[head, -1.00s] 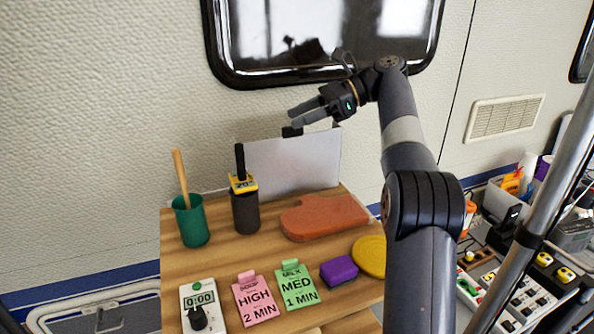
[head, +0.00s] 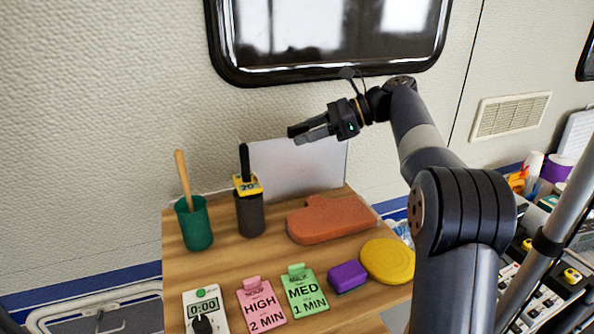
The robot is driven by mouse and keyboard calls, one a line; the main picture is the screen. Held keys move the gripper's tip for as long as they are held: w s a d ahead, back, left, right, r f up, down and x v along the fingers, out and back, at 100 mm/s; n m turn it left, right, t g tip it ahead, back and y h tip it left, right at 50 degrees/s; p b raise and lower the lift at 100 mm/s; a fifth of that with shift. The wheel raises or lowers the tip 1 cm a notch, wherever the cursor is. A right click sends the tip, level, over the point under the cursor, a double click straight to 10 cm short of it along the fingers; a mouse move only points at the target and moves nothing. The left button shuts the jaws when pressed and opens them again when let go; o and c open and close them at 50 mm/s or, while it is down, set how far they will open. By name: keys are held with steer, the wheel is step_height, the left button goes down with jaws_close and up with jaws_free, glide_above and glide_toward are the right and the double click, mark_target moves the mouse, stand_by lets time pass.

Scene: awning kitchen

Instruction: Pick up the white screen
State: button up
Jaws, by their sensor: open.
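The white screen (head: 298,167) is a flat pale panel that stands upright at the back edge of the wooden table (head: 240,258), close to the wall. A dark cup hides part of its lower left. My gripper (head: 296,134) is open and empty, its fingers pointing left. In the picture the fingers overlap the panel's top edge. I cannot tell how far in front of the panel they are, and no contact shows.
Several things stand or lie on the table: a green cup (head: 194,226) with a stick, a dark cup (head: 250,213), a red-orange mitt (head: 330,219), a purple sponge (head: 347,277), a yellow disc (head: 388,262), pink (head: 262,306) and green cards (head: 304,293), and a timer (head: 206,313).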

steer(key=shift+c, duration=0.2)
jaws_close()
stand_by(0.4)
